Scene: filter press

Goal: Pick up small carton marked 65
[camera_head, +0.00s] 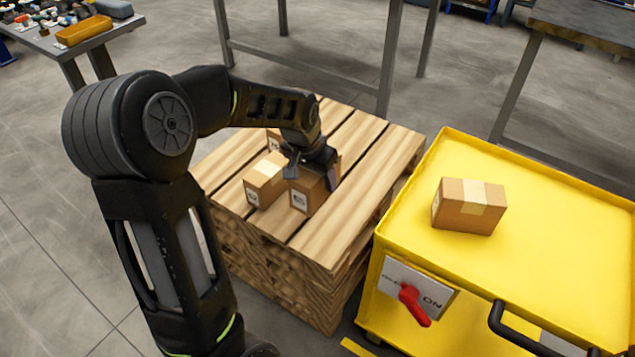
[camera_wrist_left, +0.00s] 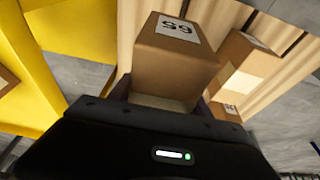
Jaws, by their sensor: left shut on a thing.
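The small carton marked 65 (camera_wrist_left: 176,62) is a brown box with a white label, seen upside down in the left wrist view. In the head view this carton (camera_head: 306,192) is on or just above the wooden pallet stack, partly hidden by my gripper; I cannot tell if it touches the boards. My left gripper (camera_head: 318,170) is shut on it from above, and its jaws (camera_wrist_left: 165,100) show at the carton's sides in the wrist view. My right gripper is not in view.
Another carton (camera_head: 264,182) stands close left of the held one, with one more (camera_head: 273,140) behind. The pallet stack (camera_head: 375,150) has bare boards on its right. A yellow cart (camera_head: 560,230) with raised rims carries one carton (camera_head: 468,206). A metal table frame (camera_head: 300,62) stands behind.

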